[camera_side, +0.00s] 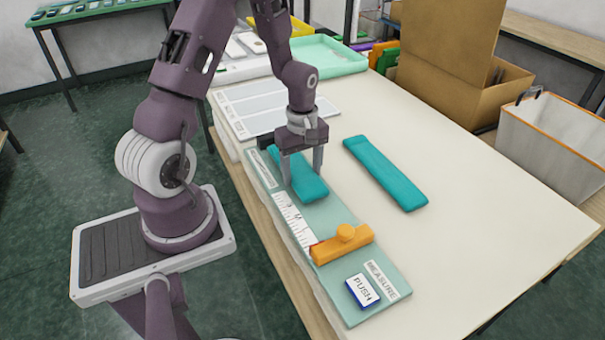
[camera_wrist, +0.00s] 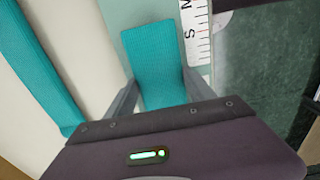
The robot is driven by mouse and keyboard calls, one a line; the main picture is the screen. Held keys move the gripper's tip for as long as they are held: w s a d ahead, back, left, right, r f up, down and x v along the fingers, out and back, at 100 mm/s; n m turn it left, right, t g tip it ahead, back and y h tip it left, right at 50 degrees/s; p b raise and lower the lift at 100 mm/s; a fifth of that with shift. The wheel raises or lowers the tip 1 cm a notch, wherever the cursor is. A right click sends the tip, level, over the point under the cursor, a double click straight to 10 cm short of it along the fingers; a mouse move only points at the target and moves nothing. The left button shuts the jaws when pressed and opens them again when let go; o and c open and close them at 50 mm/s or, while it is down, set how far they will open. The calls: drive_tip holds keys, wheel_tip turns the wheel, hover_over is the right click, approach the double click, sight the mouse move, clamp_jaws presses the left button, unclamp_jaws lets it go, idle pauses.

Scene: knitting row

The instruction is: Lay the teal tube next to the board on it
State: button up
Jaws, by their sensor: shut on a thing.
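A teal knitted tube (camera_side: 308,184) is at the far half of the pale green measuring board (camera_side: 352,312), lying along it beside the ruler strip. My gripper (camera_side: 302,170) is over it with its fingers down on either side, shut on the tube. In the wrist view the tube (camera_wrist: 155,55) runs between the fingers, with the board's ruler to its right. I cannot tell whether the tube rests fully on the board. A second teal tube (camera_side: 385,172) lies flat on the table to the right of the board; it also shows in the wrist view (camera_wrist: 35,70).
An orange slider (camera_side: 342,245) with a knob sits across the board, nearer than the held tube. A blue-and-white PUSH button (camera_side: 362,291) is at the near end. A cardboard box (camera_side: 450,80) and white bin (camera_side: 548,135) stand at right. The table's right side is clear.

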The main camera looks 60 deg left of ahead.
drive_tip(key=shift+f, duration=0.45)
drive_tip(key=shift+f, duration=0.15)
drive_tip(key=o, duration=1.3)
